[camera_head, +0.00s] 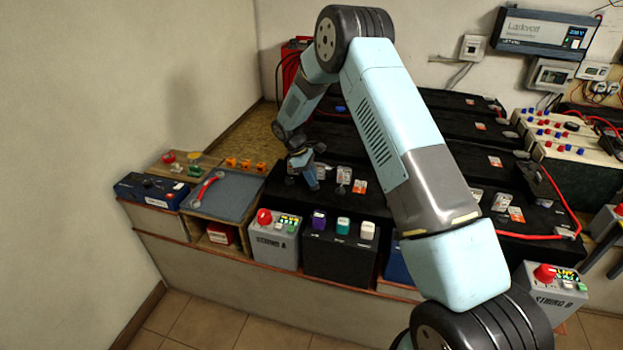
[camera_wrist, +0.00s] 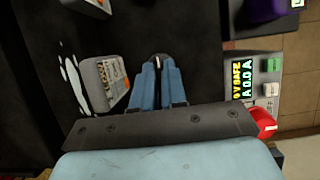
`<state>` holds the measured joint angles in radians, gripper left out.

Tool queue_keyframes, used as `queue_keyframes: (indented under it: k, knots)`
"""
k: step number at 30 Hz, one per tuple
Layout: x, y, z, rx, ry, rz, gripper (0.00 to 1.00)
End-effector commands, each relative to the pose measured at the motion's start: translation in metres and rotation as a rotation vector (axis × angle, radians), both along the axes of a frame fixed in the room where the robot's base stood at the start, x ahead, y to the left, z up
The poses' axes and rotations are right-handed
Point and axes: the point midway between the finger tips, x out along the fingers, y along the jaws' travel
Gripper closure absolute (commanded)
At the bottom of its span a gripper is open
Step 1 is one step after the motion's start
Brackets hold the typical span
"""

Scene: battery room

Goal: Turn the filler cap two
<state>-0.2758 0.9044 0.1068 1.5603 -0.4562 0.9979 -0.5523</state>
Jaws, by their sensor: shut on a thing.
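My gripper (camera_head: 313,184) reaches down over the left end of the front black battery top. In the wrist view my gripper (camera_wrist: 158,66) has its blue fingers close together, shut on a small dark filler cap (camera_wrist: 158,60) with a white mark on top. The cap is mostly hidden by the fingertips, and I cannot read a number on it. In the head view the cap is too small and covered to make out.
A grey labelled block (camera_wrist: 105,82) stands left of the fingers, beside a pale streak. The STRING A box (camera_head: 275,240) has a red knob (camera_head: 264,215) and reads SAFE. Purple, teal and white-topped items stand right of it. A red-handled tool (camera_head: 205,188) lies on a blue-grey mat.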

Motion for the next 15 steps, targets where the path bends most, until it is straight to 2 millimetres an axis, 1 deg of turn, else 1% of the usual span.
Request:
queue_keyframes:
  k: [13,14,15]
  knots:
    - [0.0009,0.0016,-0.0003,0.003,-0.003,-0.01,1.0]
    - [0.0009,0.0017,-0.0004,0.003,-0.003,-0.01,0.87]
    - [0.0009,0.0016,-0.0003,0.003,-0.003,-0.01,0.84]
